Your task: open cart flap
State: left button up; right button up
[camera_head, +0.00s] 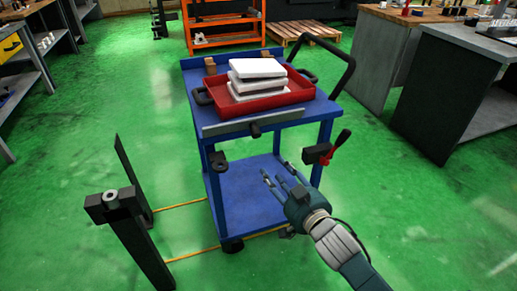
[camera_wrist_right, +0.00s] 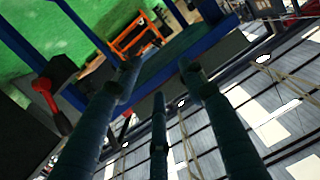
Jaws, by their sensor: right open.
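The blue cart (camera_head: 240,190) stands ahead of me, with two shelves and a black push handle (camera_head: 343,62). A grey plate (camera_head: 250,122), which looks like the flap, lies along the near edge of its top, with a dark block at its middle. A red-handled lever (camera_head: 337,146) sits on a dark block by the cart's near right corner; it also shows in the right wrist view (camera_wrist_right: 44,92). My right gripper (camera_head: 279,170) is open and empty, in front of the cart, below the plate and left of the lever. My left gripper is not in view.
A red tray (camera_head: 302,93) with stacked white slabs (camera_head: 257,70) rests on the cart top. Dark posts (camera_head: 140,240) stand at the near left, with yellow lines on the floor towards the cart. Grey benches (camera_head: 430,85) stand right; green floor is clear between.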

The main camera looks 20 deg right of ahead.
jog(key=t, duration=0.2)
send_near(258, 135)
jog(key=shift+y, duration=0.3)
jog(key=w, duration=0.6)
jog(key=w+a+b, duration=0.1)
jog(key=w, duration=0.2)
jog(key=shift+r, duration=0.1)
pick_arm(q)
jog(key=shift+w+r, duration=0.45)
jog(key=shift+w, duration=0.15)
